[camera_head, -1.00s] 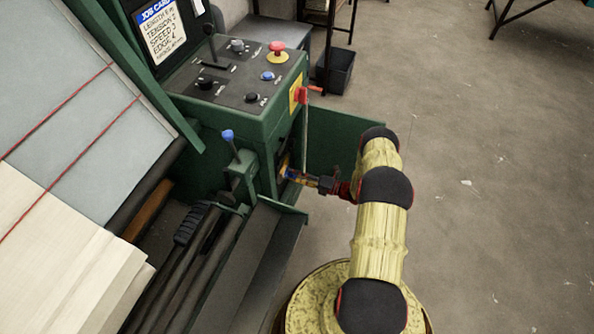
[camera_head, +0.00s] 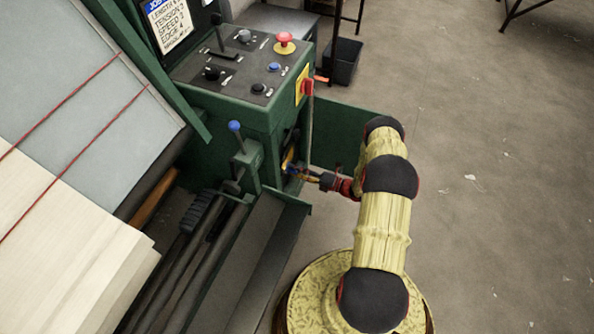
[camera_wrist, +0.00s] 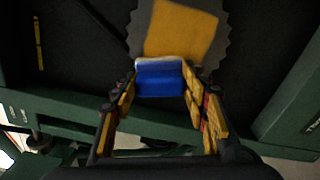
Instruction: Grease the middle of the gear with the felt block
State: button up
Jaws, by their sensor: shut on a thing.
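In the wrist view, a grey toothed gear (camera_wrist: 217,42) is at the top, partly cut off. A yellow square-edged area (camera_wrist: 180,28) covers its middle. My gripper (camera_wrist: 160,80) is shut on the felt block (camera_wrist: 160,79), which is blue with a pale strip along its far edge. That pale edge is right at the lower edge of the yellow area; I cannot tell if they touch. In the head view my gripper (camera_head: 299,173) reaches the opening in the side of the green machine. The gear is hardly to be made out there.
The green machine's control box (camera_head: 240,72) stands above the opening, with a red knob (camera_head: 285,42) on top. A green panel (camera_head: 345,130) stands behind my gripper. A blue-tipped lever (camera_head: 235,127) is to the left. Open floor lies right.

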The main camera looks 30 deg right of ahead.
jog(key=shift+w+d+b, duration=0.75)
jog(key=shift+w+d, duration=0.35)
jog(key=shift+d, duration=0.3)
jog(key=shift+w+d+b, duration=0.7)
jog(key=shift+w+d, duration=0.4)
jog(key=shift+d, duration=0.25)
jog(key=v, duration=0.6)
jog(key=shift+s, duration=0.15)
jog(key=shift+v, duration=1.4)
